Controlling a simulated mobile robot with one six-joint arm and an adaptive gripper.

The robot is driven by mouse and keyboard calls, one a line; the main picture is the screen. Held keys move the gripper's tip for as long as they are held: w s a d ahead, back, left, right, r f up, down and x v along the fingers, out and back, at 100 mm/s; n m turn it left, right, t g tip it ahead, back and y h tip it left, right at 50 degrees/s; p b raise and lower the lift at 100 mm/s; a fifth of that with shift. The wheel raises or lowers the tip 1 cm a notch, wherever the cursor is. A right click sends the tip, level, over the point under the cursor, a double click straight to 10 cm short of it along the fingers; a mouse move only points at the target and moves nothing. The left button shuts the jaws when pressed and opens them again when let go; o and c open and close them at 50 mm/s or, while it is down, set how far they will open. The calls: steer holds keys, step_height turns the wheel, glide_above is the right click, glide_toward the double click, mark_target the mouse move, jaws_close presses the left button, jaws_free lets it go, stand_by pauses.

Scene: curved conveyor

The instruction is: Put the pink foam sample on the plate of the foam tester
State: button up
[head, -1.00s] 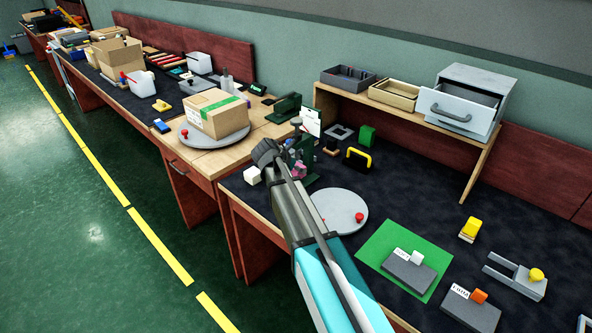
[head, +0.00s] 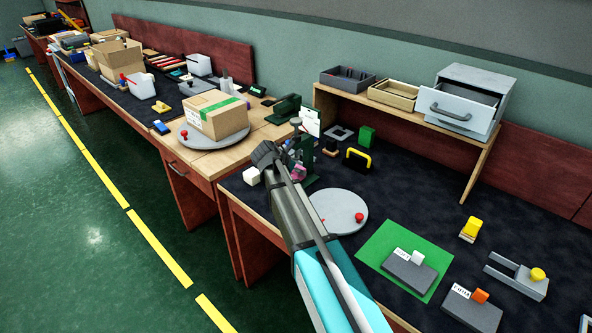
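A small pink piece (head: 298,173), which looks like the foam sample, shows just right of my gripper, partly hidden by the arm. A dark green upright device (head: 306,152), perhaps the foam tester, stands behind it; its plate cannot be made out. My gripper (head: 265,156) is at the left end of the dark bench top, in front of the device in the picture. I see it from behind, so its fingers and anything between them are hidden. I cannot tell whether the pink piece touches it.
A white cube (head: 251,176) lies left of my gripper near the bench edge. A grey round disc (head: 346,205) with red knobs is right of my arm. A carton (head: 215,117) stands on another turntable behind. A green mat (head: 378,241) lies at right.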

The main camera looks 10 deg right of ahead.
steer(key=shift+o, duration=1.2)
steer(key=shift+s+f, duration=0.25)
steer(key=shift+s, duration=0.05)
steer(key=shift+w+r+p, duration=0.1)
steer(key=shift+r+p, duration=0.5)
steer(key=shift+p, duration=0.1)
steer(key=p+v, duration=0.8)
steer(key=v, duration=0.4)
steer(key=shift+w, duration=0.2)
